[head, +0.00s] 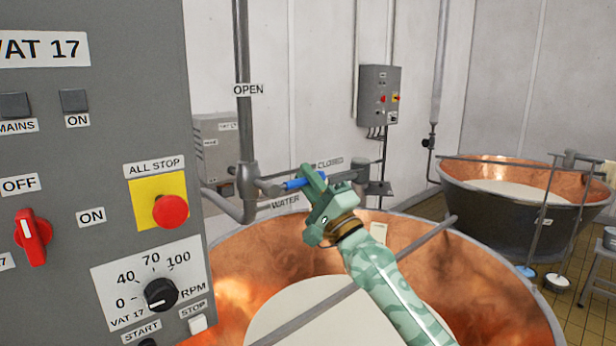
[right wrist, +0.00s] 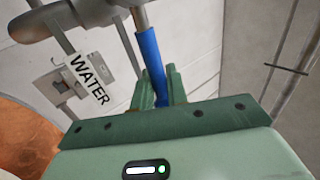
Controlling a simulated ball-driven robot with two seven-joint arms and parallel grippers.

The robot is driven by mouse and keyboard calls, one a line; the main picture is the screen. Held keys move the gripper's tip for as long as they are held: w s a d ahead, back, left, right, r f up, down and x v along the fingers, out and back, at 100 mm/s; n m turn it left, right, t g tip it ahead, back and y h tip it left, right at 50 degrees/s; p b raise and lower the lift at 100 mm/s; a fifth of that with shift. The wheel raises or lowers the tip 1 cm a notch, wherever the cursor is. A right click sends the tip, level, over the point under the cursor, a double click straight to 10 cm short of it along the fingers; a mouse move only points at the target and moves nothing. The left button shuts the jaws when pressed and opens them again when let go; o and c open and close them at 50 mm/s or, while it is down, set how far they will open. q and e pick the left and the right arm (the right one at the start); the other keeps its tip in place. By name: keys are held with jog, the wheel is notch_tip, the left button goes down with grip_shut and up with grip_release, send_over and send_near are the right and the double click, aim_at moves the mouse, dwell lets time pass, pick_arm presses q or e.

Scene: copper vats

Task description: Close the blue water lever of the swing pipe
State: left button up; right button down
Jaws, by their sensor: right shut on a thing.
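The blue water lever (head: 295,184) sits on the grey pipe (head: 245,150) beside the near vat, in the middle of the head view. It lies roughly level, pointing right, toward the CLOSED label (head: 330,163). The OPEN label (head: 248,90) is higher on the upright pipe. My right gripper (head: 312,182) is shut on the lever's outer end. In the right wrist view the blue lever (right wrist: 149,55) runs down between the fingers of my right gripper (right wrist: 160,90). The WATER label (right wrist: 90,80) hangs beside it. My left gripper is not in view.
A grey control panel (head: 100,100) with a red all-stop button (head: 170,211) fills the left. The copper vat (head: 480,290) with pale contents lies below my right arm. A second copper vat (head: 540,215) stands at right. A grey box (head: 379,95) is on the wall.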

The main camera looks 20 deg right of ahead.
jog(key=shift+f, duration=0.1)
jog(key=c, duration=1.5)
grip_release()
jog(key=shift+o, duration=0.2)
jog(key=shift+s+d+f, duration=0.1)
jog(key=shift+s+f, duration=0.2)
jog(key=b+v, duration=0.4)
jog(key=v, duration=1.1)
jog(key=shift+s+d, duration=0.2)
jog(key=shift+f, duration=0.1)
